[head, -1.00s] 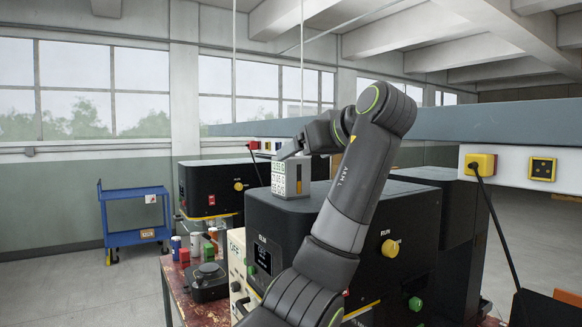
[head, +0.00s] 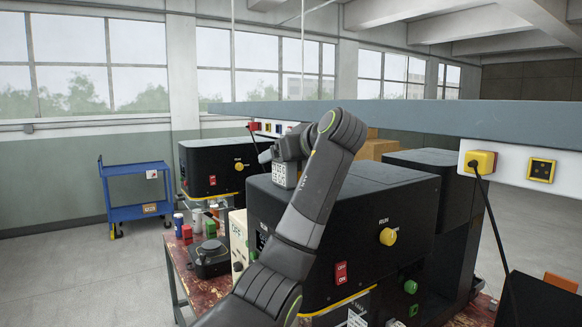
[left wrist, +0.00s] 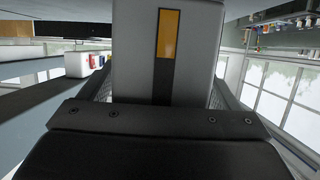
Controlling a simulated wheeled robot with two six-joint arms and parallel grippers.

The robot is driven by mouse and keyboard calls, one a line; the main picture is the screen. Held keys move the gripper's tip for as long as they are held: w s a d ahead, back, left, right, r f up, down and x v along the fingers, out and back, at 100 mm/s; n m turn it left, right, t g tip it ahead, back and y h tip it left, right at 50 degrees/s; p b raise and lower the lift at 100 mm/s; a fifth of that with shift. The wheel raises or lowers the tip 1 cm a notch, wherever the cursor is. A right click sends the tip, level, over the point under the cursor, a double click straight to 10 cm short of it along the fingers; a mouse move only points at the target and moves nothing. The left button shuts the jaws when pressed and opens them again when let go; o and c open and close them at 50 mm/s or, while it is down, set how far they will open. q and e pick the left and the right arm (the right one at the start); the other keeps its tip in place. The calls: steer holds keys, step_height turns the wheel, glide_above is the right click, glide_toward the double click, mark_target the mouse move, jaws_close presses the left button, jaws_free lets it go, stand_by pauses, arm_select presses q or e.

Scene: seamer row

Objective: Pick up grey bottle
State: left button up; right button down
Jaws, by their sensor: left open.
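My left gripper (head: 284,179) hangs low at the rear left of the black machine's top, partly behind my own forearm. A grey block with an orange mark and dark stripe (left wrist: 169,35) fills the middle of the left wrist view, with mesh-like sides beside it. I cannot tell whether it is part of the gripper or a separate thing between the jaws. The jaws are open. No grey bottle is clearly recognisable. A small pale cylinder (head: 197,221) stands on the worn table, left of and apart from the gripper, too small to identify. My right gripper is out of view.
The black machine (head: 390,200) with a yellow knob stands beside my arm. A second black machine (head: 212,160) stands behind. Small coloured containers and a dark round device (head: 209,256) crowd the table's left end. A long grey beam (head: 420,114) crosses above. A blue cart (head: 136,212) stands on open floor.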

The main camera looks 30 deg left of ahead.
arm_select(q)
steer(key=shift+d, duration=0.15)
steer(key=shift+c, duration=1.1)
steer(key=c, duration=0.9)
steer(key=shift+c, duration=0.2)
steer(key=shift+r, duration=0.2)
